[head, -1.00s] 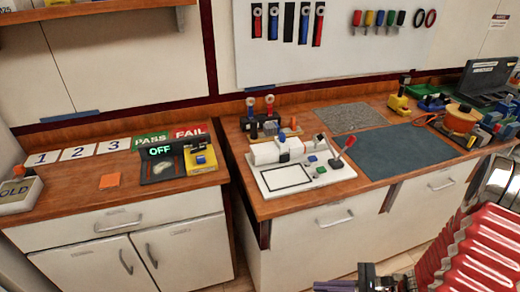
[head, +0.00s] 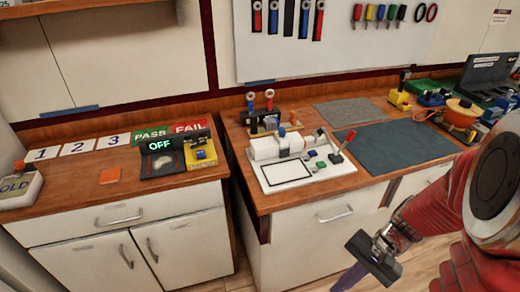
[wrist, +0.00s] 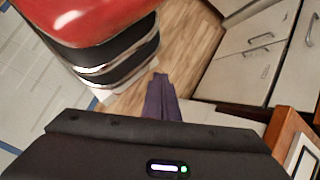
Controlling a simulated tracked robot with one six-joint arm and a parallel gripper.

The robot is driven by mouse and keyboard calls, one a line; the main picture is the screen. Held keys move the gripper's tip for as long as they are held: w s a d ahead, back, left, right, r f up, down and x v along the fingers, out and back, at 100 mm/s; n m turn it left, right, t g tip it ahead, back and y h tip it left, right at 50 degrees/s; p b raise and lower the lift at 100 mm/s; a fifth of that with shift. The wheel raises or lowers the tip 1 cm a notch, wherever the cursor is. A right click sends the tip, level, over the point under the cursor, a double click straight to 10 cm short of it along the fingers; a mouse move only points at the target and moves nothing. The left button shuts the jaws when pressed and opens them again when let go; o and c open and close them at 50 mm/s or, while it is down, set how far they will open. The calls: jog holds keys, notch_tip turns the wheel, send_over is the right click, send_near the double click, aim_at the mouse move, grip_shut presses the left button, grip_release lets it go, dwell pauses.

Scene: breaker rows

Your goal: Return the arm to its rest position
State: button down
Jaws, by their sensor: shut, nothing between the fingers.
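My gripper (head: 350,277) hangs at the lower edge of the head view, in front of the white cabinets and below the bench top. In the wrist view its dark purple fingers (wrist: 161,98) lie together, shut, with nothing between them. They point down over the wooden floor. My red arm fills the right side of the head view.
The right bench (head: 262,203) holds a white fixture (head: 308,178) with a red-knobbed lever, a blue mat (head: 400,150) and an orange pot (head: 460,114). The left bench (head: 75,198) holds a tester reading OFF (head: 162,160). Floor shows between the cabinets and my body.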

jog(key=a+r+n+t+h, duration=0.2)
jog(key=r+n+t+h, duration=0.1)
jog(key=r, duration=0.7)
jog(key=a+r+n+t+h, duration=0.2)
jog(key=r+n+t, duration=0.2)
jog(key=r, duration=0.7)
jog(key=shift+s+a+r+n+t+h, duration=0.15)
jog(key=shift+a+r+n+t+h, duration=0.2)
jog(key=shift+n, duration=0.65)
jog(key=c, duration=2.5)
grip_release()
jog(key=shift+f, duration=0.1)
